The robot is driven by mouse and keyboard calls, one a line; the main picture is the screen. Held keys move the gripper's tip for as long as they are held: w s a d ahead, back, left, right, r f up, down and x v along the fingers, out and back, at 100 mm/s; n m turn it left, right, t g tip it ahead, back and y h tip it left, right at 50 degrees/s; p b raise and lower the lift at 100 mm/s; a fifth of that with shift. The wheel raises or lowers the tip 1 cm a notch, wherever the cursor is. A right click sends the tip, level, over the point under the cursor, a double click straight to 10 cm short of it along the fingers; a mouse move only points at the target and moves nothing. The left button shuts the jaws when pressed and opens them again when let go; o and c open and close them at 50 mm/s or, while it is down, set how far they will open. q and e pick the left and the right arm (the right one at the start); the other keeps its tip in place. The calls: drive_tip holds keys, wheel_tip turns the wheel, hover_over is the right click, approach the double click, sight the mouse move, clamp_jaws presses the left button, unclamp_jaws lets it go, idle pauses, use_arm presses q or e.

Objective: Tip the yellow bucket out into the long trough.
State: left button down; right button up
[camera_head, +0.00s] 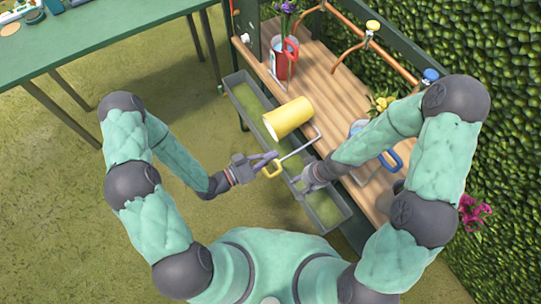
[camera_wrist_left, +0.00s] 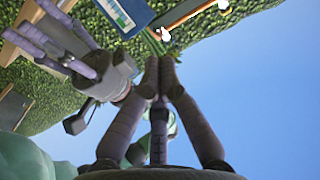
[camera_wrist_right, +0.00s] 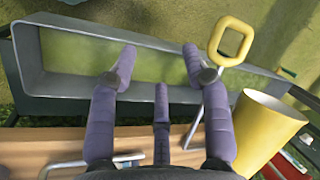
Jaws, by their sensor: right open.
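The yellow bucket (camera_head: 291,115) is tilted on its side at the bench edge, its mouth facing the trough side. I cannot tell what supports it. A grey rod with a yellow loop grip (camera_head: 264,171) extends over the long grey trough (camera_head: 330,217), which has a greenish bottom. My left gripper (camera_head: 270,157) looks shut and empty beside the loop; its fingertips meet in the left wrist view (camera_wrist_left: 159,66). My right gripper (camera_head: 296,184) is over the trough. In the right wrist view its fingers (camera_wrist_right: 160,55) are spread and empty, left of the loop (camera_wrist_right: 232,40) and bucket (camera_wrist_right: 265,130).
The wooden bench (camera_head: 330,84) carries a red can (camera_head: 283,62) with purple flowers, yellow flowers (camera_head: 381,103) and a blue handle (camera_head: 390,161). Copper pipes and a hedge (camera_head: 480,60) stand behind. A green table (camera_head: 110,38) is at upper left; grass lies open below.

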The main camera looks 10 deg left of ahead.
use_arm(q)
drive_tip(key=shift+w+d+r+p, duration=0.1)
drive_tip(key=shift+r+p, duration=0.2)
drive_tip(key=shift+p, duration=0.1)
use_arm(e)
drive_tip(key=s+d+f+m, duration=0.2)
drive_tip(key=s+d+f, duration=0.1)
drive_tip(key=s+f, duration=0.2)
drive_tip(key=shift+s+d+f+m, duration=0.15)
drive_tip(key=shift+s+f+m, duration=0.15)
drive_tip(key=shift+s, duration=0.85)
use_arm(q)
drive_tip(key=v, duration=1.2)
drive_tip(key=shift+r, duration=0.1)
